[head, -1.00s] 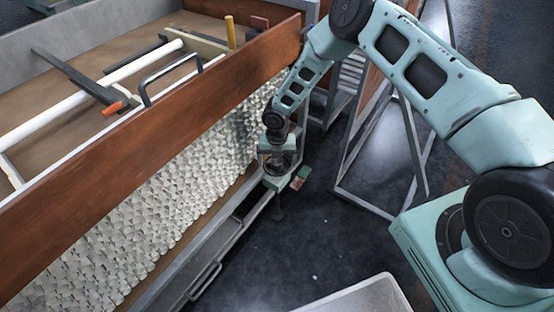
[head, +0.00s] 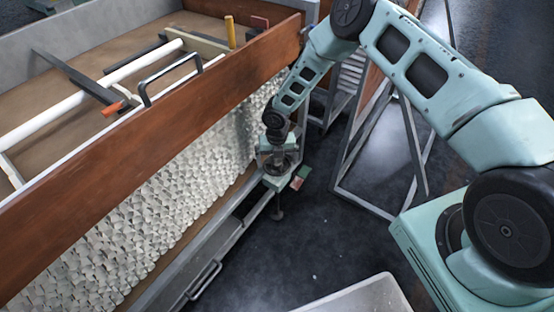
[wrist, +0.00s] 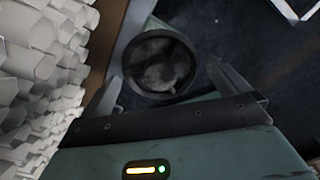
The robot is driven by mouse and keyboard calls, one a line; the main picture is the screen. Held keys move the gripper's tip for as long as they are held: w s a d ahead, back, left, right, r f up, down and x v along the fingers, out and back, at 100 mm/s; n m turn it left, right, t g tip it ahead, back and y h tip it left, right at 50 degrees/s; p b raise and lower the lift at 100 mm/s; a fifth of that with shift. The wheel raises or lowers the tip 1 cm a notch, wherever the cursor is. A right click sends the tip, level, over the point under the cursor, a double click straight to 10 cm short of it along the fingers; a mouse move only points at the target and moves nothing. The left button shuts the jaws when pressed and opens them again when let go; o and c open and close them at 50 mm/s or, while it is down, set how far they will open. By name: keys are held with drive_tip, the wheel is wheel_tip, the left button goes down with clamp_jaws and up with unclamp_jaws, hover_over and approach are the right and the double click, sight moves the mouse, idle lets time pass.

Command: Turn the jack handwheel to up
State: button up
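The jack handwheel (wrist: 160,66) shows in the wrist view as a dark round rim with a paler hub inside. My gripper (wrist: 168,78) is open, with one finger on each side of the wheel. Dark gaps show between the fingers and the rim, so I see no clear contact. In the head view my gripper (head: 277,158) points down over the green jack (head: 276,184) at the bench's lower edge. The wheel is mostly hidden there by my gripper. I cannot read the wheel's setting.
A wall of stacked pale tubes (wrist: 40,75) stands close to the left of my gripper. A brown wooden board (head: 190,115) runs above it. A grey metal frame (head: 362,205) stands to the right. Dark floor (head: 300,240) is open in front. A pale bin (head: 365,298) is nearest.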

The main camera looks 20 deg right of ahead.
sight(277, 161)
wheel_tip(277, 161, up, 12)
drive_tip(key=p, duration=0.2)
idle(0.4)
